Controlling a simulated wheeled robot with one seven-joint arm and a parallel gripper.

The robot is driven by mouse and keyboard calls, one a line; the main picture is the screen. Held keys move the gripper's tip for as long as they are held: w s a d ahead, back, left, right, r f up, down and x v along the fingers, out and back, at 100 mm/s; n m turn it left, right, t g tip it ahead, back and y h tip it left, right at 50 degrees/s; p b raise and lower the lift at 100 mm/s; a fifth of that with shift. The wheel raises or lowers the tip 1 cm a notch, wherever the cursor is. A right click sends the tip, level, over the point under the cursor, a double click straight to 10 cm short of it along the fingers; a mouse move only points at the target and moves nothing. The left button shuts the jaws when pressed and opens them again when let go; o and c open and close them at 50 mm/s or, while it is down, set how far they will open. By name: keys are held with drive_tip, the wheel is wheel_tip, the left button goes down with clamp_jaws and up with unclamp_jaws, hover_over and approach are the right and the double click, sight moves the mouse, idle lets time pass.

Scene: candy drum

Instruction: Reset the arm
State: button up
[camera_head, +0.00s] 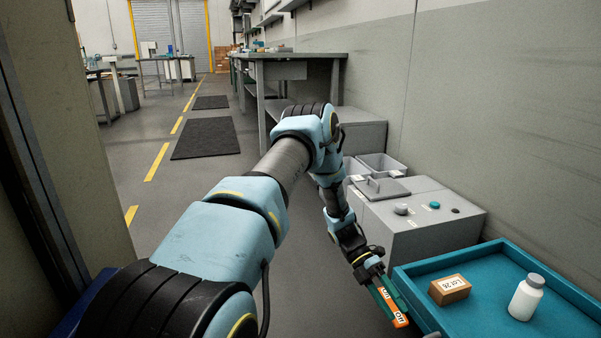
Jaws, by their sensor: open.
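My blue and black arm reaches forward from the lower left and bends down at its far end. My gripper (396,306) points down toward the lower right, beside the left edge of the teal tray (421,262). The space between the fingertips is hard to see from this angle.
A brown box labelled LOT 28 (450,290) and a white bottle (526,298) stand in the tray. Behind is a grey cabinet (425,235) with knobs and a lid. A workbench (300,57) lines the right wall.

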drive_tip(key=w+a+r+m+t+y+p, duration=0.1)
drive_tip(key=w+a+r+m+t+y, duration=0.15)
drive_tip(key=a+r+m, duration=0.5)
drive_tip(key=w+a+r+m+t+y+p, duration=0.1)
drive_tip(key=a+r+m+t, duration=0.4)
drive_tip(key=a+r, duration=0.4)
drive_tip(key=s+a+r+m+t+y+p, duration=0.1)
drive_tip(key=s+a+r+m+t, duration=0.2)
drive_tip(key=a+r+m, duration=0.35)
drive_tip(key=s+a+r+m+t+y+p, duration=0.1)
drive_tip(key=s+a+r+m+t+y, duration=0.1)
drive_tip(key=a+r+m, duration=0.45)
wheel_tip(320, 180, up, 38)
drive_tip(key=a+p, duration=0.1)
drive_tip(key=p, duration=3.7)
drive_tip(key=shift+f+m, duration=0.15)
drive_tip(key=shift+m, duration=0.3)
